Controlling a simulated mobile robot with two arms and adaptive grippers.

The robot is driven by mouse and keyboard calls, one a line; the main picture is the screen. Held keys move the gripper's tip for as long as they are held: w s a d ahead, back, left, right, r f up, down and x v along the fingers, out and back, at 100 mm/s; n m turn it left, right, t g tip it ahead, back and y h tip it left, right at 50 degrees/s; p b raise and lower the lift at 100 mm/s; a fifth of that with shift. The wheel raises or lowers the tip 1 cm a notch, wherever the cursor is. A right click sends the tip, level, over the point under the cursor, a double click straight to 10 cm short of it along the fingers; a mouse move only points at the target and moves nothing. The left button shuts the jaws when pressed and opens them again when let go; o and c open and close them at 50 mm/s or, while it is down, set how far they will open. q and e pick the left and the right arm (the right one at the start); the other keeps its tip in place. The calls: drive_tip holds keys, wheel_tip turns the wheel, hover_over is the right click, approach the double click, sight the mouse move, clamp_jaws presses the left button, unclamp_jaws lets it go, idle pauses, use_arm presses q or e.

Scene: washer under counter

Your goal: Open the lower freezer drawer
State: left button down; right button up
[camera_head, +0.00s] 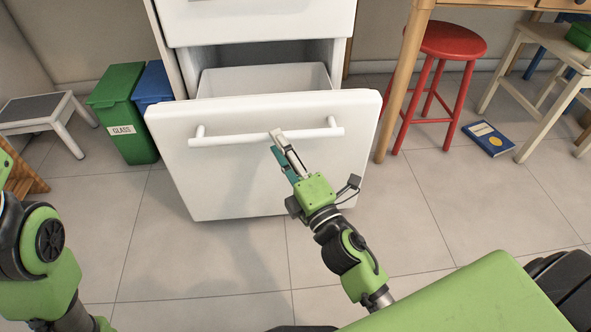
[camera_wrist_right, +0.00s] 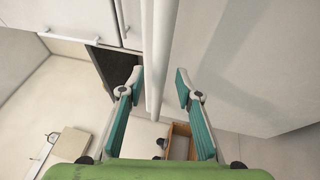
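The lower freezer drawer (camera_head: 240,185) is white and stands pulled out from the white cabinet, with its open bin (camera_head: 265,80) showing behind the front panel. Its white bar handle (camera_head: 230,140) runs across the upper part of the panel. My right gripper (camera_head: 277,136) is at the middle of the handle. In the right wrist view the handle bar (camera_wrist_right: 155,45) passes between the two teal fingers of my right gripper (camera_wrist_right: 160,83), which are apart with gaps beside the bar. Part of my left arm shows at the left edge; its gripper is out of view.
A green glass bin (camera_head: 122,115) and a blue bin (camera_head: 153,86) stand left of the drawer, beside a grey-topped step stool (camera_head: 35,106). A red stool (camera_head: 452,40), a wooden table leg and a blue book (camera_head: 489,138) are at right.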

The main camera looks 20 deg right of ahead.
drive_tip(key=v, duration=0.8)
drive_tip(key=shift+s, duration=0.25)
